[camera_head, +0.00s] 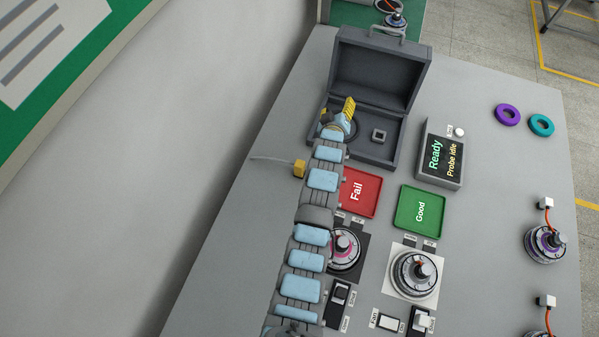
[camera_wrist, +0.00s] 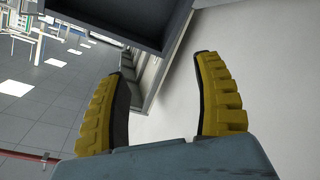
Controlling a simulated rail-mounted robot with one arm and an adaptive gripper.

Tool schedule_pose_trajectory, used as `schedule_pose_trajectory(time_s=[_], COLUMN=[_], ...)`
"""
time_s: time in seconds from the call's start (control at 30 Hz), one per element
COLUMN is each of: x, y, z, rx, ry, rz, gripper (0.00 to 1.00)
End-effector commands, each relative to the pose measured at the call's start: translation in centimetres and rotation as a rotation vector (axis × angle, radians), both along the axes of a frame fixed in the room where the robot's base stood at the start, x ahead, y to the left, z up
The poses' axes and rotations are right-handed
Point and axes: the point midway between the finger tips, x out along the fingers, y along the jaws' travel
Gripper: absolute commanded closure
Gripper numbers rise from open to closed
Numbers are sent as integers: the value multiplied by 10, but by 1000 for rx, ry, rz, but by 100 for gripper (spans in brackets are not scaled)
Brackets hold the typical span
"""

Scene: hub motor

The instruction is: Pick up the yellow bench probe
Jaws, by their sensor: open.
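A small yellow block (camera_head: 299,168) lies on the left side of the bench with a thin grey cable or rod running left from it. It looks like the yellow bench probe; my arm passes close beside it and may hide part of it. My gripper (camera_head: 337,112), with yellow ribbed fingers, is over the left part of the open dark case, beyond the yellow block and apart from it. In the wrist view my gripper (camera_wrist: 165,62) is open with nothing between its fingers. The probe does not show in that view.
The open case (camera_head: 398,58) has its lid raised. A display box (camera_head: 440,178) reads "Ready, Probe idle". A red Fail tray (camera_head: 372,183), a green Good tray (camera_head: 436,222) and motors (camera_head: 415,272) stand nearer. Purple (camera_head: 507,115) and teal (camera_head: 541,125) rings lie right.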

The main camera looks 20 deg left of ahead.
Motion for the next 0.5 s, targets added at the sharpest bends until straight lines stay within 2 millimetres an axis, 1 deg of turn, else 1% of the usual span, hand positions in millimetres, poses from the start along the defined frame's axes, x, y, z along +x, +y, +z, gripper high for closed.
schedule_pose_trajectory(time_s=[0.03,0.13,0.2,0.23,0.37,0.43,0.5], x=[6,9,7,6,-5,-13,-24], y=[9,24,34,38,53,60,66], z=[-12,-32,-47,-51,-69,-73,-79], rx=[-37,-118,-176,-199,-304,-359,-413], ry=[55,179,272,306,466,546,632], rz=[21,69,106,124,206,254,306], gripper=[33,33,33,33,33,33,33])
